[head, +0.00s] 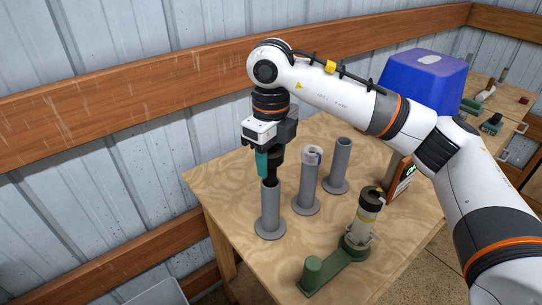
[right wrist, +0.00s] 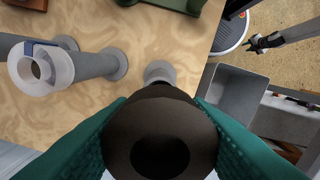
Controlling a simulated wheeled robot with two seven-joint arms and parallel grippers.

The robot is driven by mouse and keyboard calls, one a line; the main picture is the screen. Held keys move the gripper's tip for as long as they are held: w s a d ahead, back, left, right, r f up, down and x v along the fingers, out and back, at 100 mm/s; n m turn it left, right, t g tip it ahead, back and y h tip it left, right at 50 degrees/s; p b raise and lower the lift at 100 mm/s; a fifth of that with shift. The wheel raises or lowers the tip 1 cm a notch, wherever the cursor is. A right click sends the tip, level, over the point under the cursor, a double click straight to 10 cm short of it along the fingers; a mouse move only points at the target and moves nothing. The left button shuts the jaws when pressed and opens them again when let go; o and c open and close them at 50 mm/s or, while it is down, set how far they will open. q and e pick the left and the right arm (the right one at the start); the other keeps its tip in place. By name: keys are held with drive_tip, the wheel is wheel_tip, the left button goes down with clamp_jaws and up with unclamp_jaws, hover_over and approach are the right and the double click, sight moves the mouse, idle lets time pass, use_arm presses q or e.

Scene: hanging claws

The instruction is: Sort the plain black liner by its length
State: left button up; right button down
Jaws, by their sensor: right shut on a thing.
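My right gripper (head: 269,168) hangs above the left grey tube (head: 270,211), its teal fingers shut on the black liner (head: 274,171). The liner points down at the tube's mouth; I cannot tell whether its lower end is inside. In the right wrist view the liner (right wrist: 160,135) is a dark round sleeve with a hole, between the teal fingers (right wrist: 155,140). The middle grey tube (head: 309,186) has a clear white liner with a blue band (head: 312,155) at its top. The right grey tube (head: 339,169) shows no liner.
A green stand (head: 334,270) holds a cream cylinder (head: 368,212) with a dark top, at the front right of the wooden table (head: 225,181). A display with green digits (head: 409,172) stands behind it. A blue bin (head: 424,78) is at the back. A plank wall runs behind.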

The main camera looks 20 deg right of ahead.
sight(271, 179)
drive_tip(key=shift+f+b, duration=2.15)
drive_tip(key=shift+f, duration=0.7)
drive_tip(key=c, duration=0.7)
unclamp_jaws()
